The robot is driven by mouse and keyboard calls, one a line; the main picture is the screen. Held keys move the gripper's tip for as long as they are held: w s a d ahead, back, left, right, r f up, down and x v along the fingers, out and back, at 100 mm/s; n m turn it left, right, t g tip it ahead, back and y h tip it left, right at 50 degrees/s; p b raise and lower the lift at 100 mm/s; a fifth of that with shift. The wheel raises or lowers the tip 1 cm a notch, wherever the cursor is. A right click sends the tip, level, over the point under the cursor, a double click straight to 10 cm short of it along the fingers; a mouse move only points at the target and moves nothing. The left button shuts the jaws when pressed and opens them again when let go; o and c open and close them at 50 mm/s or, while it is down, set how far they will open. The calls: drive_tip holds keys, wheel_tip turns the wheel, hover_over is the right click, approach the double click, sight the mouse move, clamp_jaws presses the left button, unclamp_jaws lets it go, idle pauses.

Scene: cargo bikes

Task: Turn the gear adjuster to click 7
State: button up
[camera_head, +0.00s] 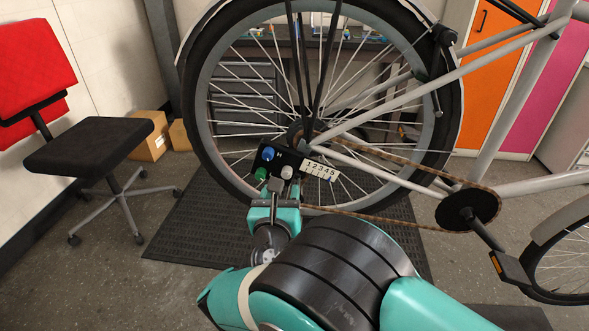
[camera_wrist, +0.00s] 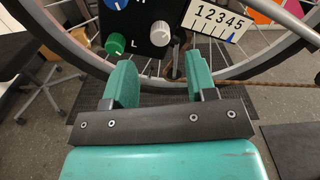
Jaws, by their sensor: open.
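A black adjuster panel (camera_head: 270,160) sits at the rear wheel's hub. It carries a blue knob (camera_head: 268,154), a green knob (camera_head: 261,174) and a light grey knob (camera_head: 287,172). In the wrist view the blue knob (camera_wrist: 117,4) is partly cut off, the green knob (camera_wrist: 115,44) is beside an "L", and the grey knob (camera_wrist: 160,38) is to its right. A white scale card (camera_wrist: 218,20) reads 1 to 5, with a small blue mark near its lower right. My gripper (camera_wrist: 162,80) is open and empty, just short of the grey knob, which lies between its fingers' lines.
The bike's rear wheel (camera_head: 210,95), spokes and chain (camera_head: 380,218) surround the panel closely. A dark mat (camera_head: 190,225) lies on the floor below. Orange and pink cabinets stand behind.

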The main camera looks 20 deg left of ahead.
sight(286, 175)
drive_tip(key=x, duration=0.5)
drive_tip(key=shift+w, duration=0.25)
drive_tip(key=c, duration=0.9)
